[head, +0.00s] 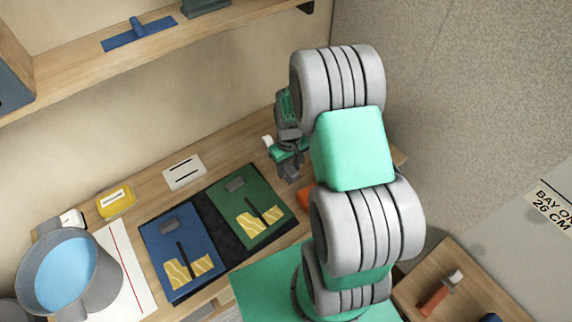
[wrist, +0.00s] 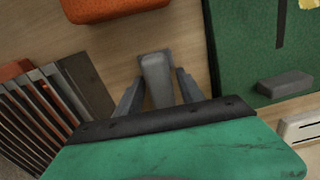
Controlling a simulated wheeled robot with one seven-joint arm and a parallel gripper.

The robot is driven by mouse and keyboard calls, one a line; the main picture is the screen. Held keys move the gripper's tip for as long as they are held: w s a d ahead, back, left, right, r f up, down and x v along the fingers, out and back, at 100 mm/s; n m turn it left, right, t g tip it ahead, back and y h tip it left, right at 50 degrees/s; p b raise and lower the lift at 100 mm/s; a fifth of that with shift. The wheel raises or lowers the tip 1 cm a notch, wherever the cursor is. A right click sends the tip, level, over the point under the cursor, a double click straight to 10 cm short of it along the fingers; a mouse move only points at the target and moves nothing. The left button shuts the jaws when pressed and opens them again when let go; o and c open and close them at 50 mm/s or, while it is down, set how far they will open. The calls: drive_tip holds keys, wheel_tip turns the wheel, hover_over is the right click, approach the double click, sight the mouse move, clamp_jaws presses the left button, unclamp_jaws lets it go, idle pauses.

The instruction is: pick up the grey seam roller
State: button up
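A grey piece, apparently the grey seam roller (wrist: 156,78), lies on the wooden bench in the wrist view, with its far end in sight. Its near part is hidden by my gripper's green body. My gripper (wrist: 159,82) has its two grey fingers apart, one on each side of the grey piece, with a narrow gap at each side. I cannot tell how high the fingertips are above the bench. In the head view my gripper (head: 290,172) points down over the bench, beyond the green board. The seam roller cannot be made out there.
In the wrist view an orange object (wrist: 110,7) lies ahead, a row of slats (wrist: 40,105) stands left, and the green board (wrist: 265,65) lies right. The head view shows a blue board (head: 183,250), a bucket (head: 100,290) and an upper shelf (head: 75,72).

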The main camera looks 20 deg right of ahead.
drive_tip(key=c, duration=0.7)
drive_tip(key=shift+r, duration=0.15)
drive_tip(key=shift+r+p, duration=0.3)
drive_tip(key=shift+p, duration=0.1)
drive_tip(key=shift+w+r+b, duration=0.1)
drive_tip(key=shift+r+b, duration=0.15)
drive_tip(key=shift+b, duration=0.15)
drive_tip(key=s+a+r, duration=0.1)
drive_tip(key=s+r, duration=0.3)
drive_tip(key=s+a+r+b, duration=0.1)
drive_tip(key=s+a+r, duration=0.1)
drive_tip(key=s+r, duration=0.2)
drive_tip(key=s+a+r+b, duration=0.1)
drive_tip(key=s+a+r, duration=0.1)
drive_tip(key=s+r, duration=0.2)
drive_tip(key=shift+s+a+r, duration=0.1)
drive_tip(key=shift+s+a, duration=0.05)
drive_tip(key=shift+s, duration=0.45)
